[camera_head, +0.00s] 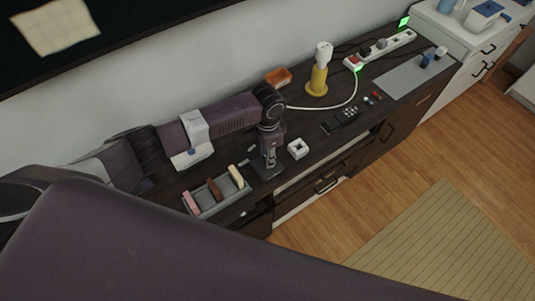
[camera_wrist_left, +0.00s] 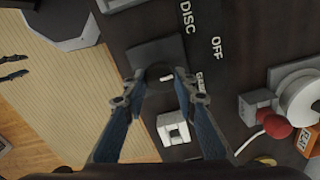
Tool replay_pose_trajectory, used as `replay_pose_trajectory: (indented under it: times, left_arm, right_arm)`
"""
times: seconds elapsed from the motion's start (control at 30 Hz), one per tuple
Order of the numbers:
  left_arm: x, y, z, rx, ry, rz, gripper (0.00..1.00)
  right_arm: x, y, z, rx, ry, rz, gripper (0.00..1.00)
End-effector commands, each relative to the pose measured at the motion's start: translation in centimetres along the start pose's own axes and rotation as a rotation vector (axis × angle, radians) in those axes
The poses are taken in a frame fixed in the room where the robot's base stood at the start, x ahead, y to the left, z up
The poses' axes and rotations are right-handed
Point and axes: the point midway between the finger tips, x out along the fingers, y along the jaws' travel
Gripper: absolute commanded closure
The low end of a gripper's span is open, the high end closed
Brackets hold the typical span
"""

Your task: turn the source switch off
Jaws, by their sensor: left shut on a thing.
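My left gripper (camera_head: 268,165) points down onto a dark square base on the dark cabinet top. In the left wrist view its two blue-grey fingers (camera_wrist_left: 161,75) are closed around a small dark round handle. The handle stands at the edge of a dark grey plate (camera_wrist_left: 158,52), which I take to be the source switch. White letters beside it on the dark surface read "DISC" and "OFF", and a third word is partly hidden by a finger. The fingers hide much of the handle, so I cannot tell its setting.
A white square piece (camera_head: 298,148) stands close right of the gripper. A grey tray (camera_head: 217,207) with coloured blocks lies to the left. Behind are a yellow-based white device (camera_head: 317,82), an orange box (camera_head: 278,77) and a lit power strip (camera_head: 380,48) with a white cable.

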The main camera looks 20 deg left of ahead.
Motion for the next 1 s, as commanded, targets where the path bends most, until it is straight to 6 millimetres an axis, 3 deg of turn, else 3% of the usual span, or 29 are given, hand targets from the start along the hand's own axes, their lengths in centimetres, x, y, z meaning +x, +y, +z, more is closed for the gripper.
replay_pose_trajectory:
  times: [0.47,0.5,0.63,1.0]
  left_arm:
    - [-0.11,-0.09,-0.12,0.016,0.003,-0.002,0.98]
    - [-0.11,-0.09,-0.12,0.016,0.003,-0.002,0.72]
    - [-0.09,-0.07,-0.1,0.016,0.003,-0.002,0.57]
    - [-0.54,-0.07,-0.08,0.015,0.003,-0.001,0.56]
  right_arm:
    - [-0.07,-0.06,0.0,0.0,0.0,-0.001,0.6]
    - [-0.07,-0.08,-0.01,0.001,0.0,-0.001,0.6]
    - [-0.07,-0.17,-0.02,0.001,0.0,-0.002,0.6]
    - [-0.06,-0.15,0.06,0.001,-0.001,-0.002,0.6]
